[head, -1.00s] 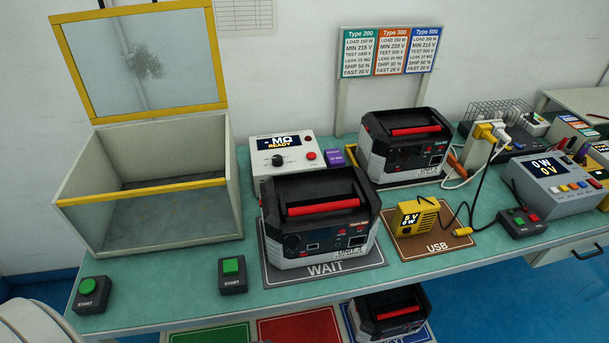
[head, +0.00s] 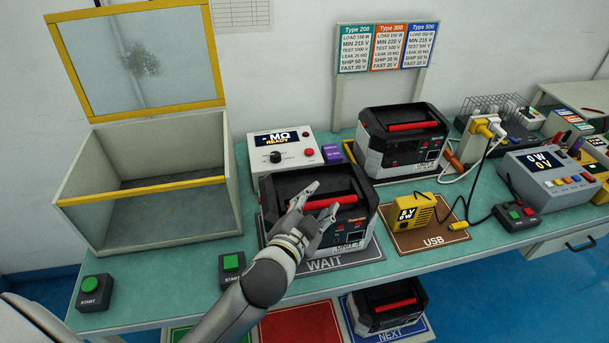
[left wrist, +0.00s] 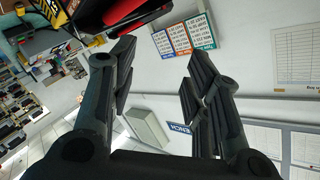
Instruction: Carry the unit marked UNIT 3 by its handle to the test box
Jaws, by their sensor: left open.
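A black and grey power unit (head: 281,181) with a red handle stands on the WAIT mat (head: 370,250). Its label is too small to read surely. A similar unit (head: 375,160) with a red handle stands behind it to the right, and another (head: 365,315) sits below on the NEXT mat. The test box (head: 150,237) stands at the left, its yellow-framed lid (head: 145,60) raised. My left gripper (head: 328,195) is open, in front of the WAIT unit's red handle in the picture; contact cannot be told. Its open fingers also show in the left wrist view (left wrist: 160,60), with nothing between them.
A meter reading READY (head: 282,150) stands behind the WAIT unit. Two START buttons (head: 93,291) (head: 231,268) sit at the bench front. A yellow USB tester (head: 412,211) with cables and a grey load box (head: 548,180) stand to the right.

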